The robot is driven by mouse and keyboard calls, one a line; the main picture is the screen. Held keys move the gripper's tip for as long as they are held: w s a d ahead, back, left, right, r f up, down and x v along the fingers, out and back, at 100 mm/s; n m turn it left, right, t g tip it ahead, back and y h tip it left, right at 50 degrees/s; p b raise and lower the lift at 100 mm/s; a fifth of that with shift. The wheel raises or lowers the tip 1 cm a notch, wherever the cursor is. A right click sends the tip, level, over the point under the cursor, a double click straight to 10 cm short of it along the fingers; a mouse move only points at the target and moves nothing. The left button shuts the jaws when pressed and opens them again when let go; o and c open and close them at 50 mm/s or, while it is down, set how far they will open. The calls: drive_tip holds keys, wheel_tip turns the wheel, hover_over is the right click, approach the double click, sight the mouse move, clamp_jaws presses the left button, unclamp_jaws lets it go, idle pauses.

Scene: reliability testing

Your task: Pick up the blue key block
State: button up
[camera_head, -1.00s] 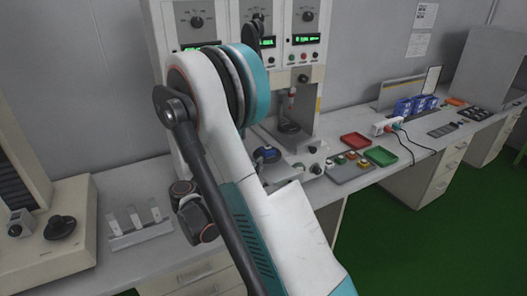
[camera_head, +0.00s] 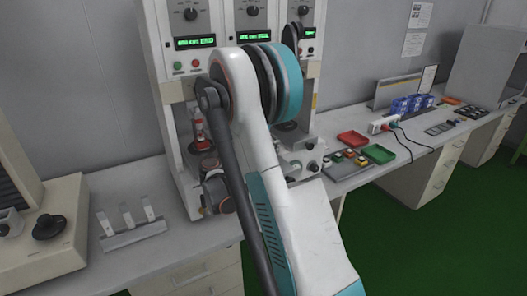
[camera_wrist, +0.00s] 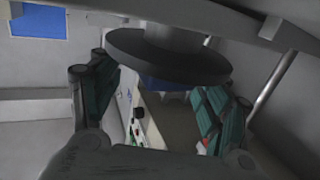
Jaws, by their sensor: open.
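My gripper (camera_wrist: 154,107) is open in the wrist view, with a green-padded finger on each side. A dark round disc on a post crosses the upper middle of that view. A blue piece (camera_wrist: 168,85) shows just below the disc's rim, between the fingers. The disc hides most of it, so I cannot tell its shape or whether it is the blue key block. I cannot tell whether the fingers touch it. In the head view my arm covers the gripper and this part of the testing machine.
The testing machine (camera_head: 163,95) stands on the bench close to my arm. To its right are a red tray (camera_head: 352,138), a green tray (camera_head: 378,154) and a button panel (camera_head: 345,168). Blue boxes (camera_head: 411,104) stand farther right. A rack (camera_head: 133,236) stands at front left.

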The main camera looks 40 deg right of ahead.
drive_tip(key=c, duration=1.2)
drive_tip(key=shift+r, duration=0.15)
wheel_tip(320, 180, up, 10)
drive_tip(key=p, duration=0.4)
